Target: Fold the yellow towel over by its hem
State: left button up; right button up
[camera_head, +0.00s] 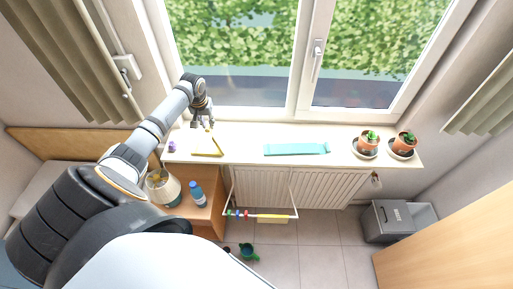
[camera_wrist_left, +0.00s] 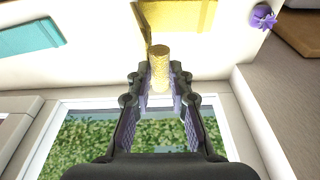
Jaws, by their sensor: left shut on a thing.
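The yellow towel (camera_head: 208,154) lies on the pale windowsill near its left end. In the head view it shows as thin yellow strips. In the wrist view its flat part (camera_wrist_left: 178,14) is at the top, and a rolled yellow hem (camera_wrist_left: 160,55) stands out towards my left gripper. The left gripper (camera_head: 203,124) is above the sill, just behind the towel. In the wrist view its fingers (camera_wrist_left: 160,82) are closed around the hem's end. The exact contact is partly hidden by the fingers. My right gripper is not in view.
A turquoise cloth-like strip (camera_head: 296,149) lies to the right on the sill, with two potted plants (camera_head: 368,141) (camera_head: 404,143) farther right. A small purple thing (camera_head: 172,146) is at the left. The window stands behind. A blue bottle (camera_head: 196,190) stands on the cabinet below.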

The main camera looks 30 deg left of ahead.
pick_arm(q)
jog(key=a, duration=0.1)
jog(key=s+a+f, duration=0.1)
jog(key=s+a, duration=0.1)
jog(key=shift+a+f, duration=0.2)
jog(key=shift+f, duration=0.05)
